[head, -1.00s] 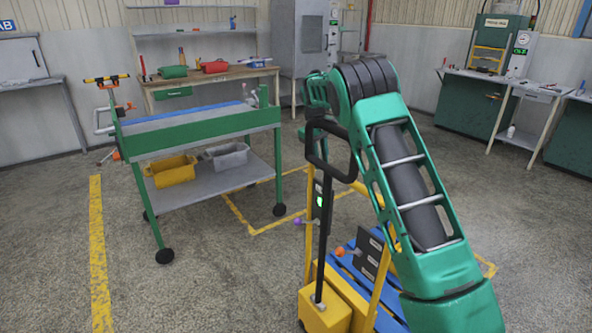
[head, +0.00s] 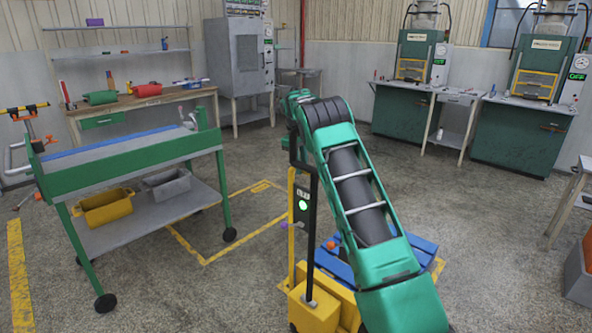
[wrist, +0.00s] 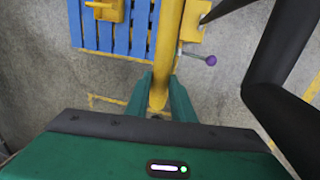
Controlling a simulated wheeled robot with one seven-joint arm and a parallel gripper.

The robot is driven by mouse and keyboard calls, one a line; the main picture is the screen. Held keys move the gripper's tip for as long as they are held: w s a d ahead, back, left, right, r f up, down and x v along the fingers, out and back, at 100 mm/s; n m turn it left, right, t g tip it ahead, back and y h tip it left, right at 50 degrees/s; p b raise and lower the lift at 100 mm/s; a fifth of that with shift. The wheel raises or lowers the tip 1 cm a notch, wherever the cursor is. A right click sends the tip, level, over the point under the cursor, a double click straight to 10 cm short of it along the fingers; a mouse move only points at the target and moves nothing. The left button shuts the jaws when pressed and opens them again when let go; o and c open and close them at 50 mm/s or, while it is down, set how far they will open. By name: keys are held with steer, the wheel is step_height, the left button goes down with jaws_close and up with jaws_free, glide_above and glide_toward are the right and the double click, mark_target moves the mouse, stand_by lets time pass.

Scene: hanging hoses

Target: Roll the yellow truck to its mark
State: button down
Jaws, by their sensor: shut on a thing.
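The yellow truck (head: 316,312) is a pallet truck with yellow uprights and a dark handle, low at the centre of the head view. It carries blue slats (head: 412,243). In the wrist view, the fingers of my gripper (wrist: 162,92) are shut around a yellow upright (wrist: 168,50) of the truck. In the head view my arm largely hides the gripper and part of the truck. A yellow floor outline (head: 205,262) lies left of and behind the truck. Another yellow line shows at the right of the slats (head: 438,270). Which is its mark, I cannot tell.
A green wheeled trolley (head: 130,172) with a yellow bin (head: 105,208) and a grey bin (head: 170,188) stands at left. A workbench (head: 145,103) is behind it. Green presses (head: 520,135) line the back right. A grey bin (head: 578,275) stands at the right edge. Open floor lies between.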

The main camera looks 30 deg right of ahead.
steer(key=shift+w+a, duration=0.15)
steer(key=shift+w, duration=0.05)
steer(key=c, duration=1.5)
jaws_free()
steer(key=shift+c, duration=0.2)
steer(key=shift+d, duration=0.25)
step_height(320, 180, up, 11)
steer(key=a, duration=0.2)
steer(key=shift+s+f, duration=0.2)
